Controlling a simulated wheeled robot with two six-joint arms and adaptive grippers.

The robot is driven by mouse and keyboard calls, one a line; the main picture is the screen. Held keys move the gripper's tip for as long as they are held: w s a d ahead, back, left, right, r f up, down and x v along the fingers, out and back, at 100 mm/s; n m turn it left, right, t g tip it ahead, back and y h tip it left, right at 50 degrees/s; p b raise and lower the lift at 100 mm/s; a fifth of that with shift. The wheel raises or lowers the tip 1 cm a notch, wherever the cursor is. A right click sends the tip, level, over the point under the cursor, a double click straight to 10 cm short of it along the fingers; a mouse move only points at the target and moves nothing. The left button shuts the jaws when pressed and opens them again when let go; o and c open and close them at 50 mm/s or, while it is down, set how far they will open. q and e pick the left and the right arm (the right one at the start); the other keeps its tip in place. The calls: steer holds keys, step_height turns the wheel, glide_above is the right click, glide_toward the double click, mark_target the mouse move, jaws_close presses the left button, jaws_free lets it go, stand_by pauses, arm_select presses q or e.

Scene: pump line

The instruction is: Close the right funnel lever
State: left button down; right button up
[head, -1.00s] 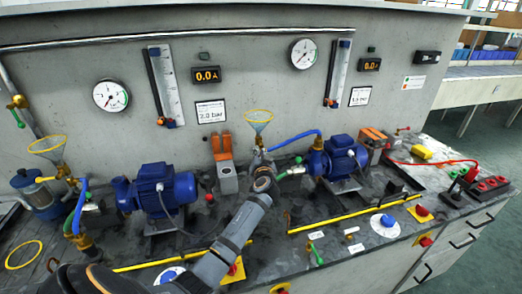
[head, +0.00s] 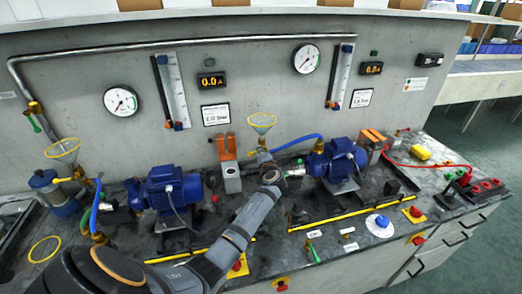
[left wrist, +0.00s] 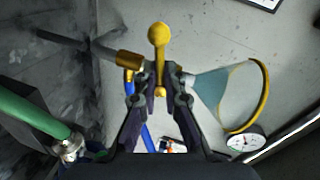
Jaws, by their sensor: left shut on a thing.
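The right funnel (head: 262,123), pale with a yellow rim, stands above its pipe between the two blue pumps. It also shows in the left wrist view (left wrist: 225,95), lying sideways in the picture. Its yellow lever (left wrist: 159,38) sticks up in that view, roughly crosswise to the funnel's axis, next to a brass fitting (left wrist: 130,60). My left gripper (left wrist: 159,85) is shut on the lever near its lower part. In the head view my left gripper (head: 266,167) is just below the funnel, and the lever there is mostly hidden. My right gripper is not in view.
A blue pump (head: 165,188) stands left of my arm and another (head: 337,158) to the right, with a blue hose (head: 298,142) near the funnel. A green-handled valve (left wrist: 35,118) lies at the lower left in the wrist view. The left funnel (head: 62,150) is far off.

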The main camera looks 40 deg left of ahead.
arm_select(q)
steer(key=shift+r+m+p, duration=0.25)
steer(key=shift+m+p, duration=0.35)
steer(key=shift+m, duration=0.6)
steer(key=shift+g+y, duration=0.3)
steer(key=c, duration=1.5)
jaws_free()
steer(key=shift+o, duration=0.2)
steer(key=v, duration=1.2)
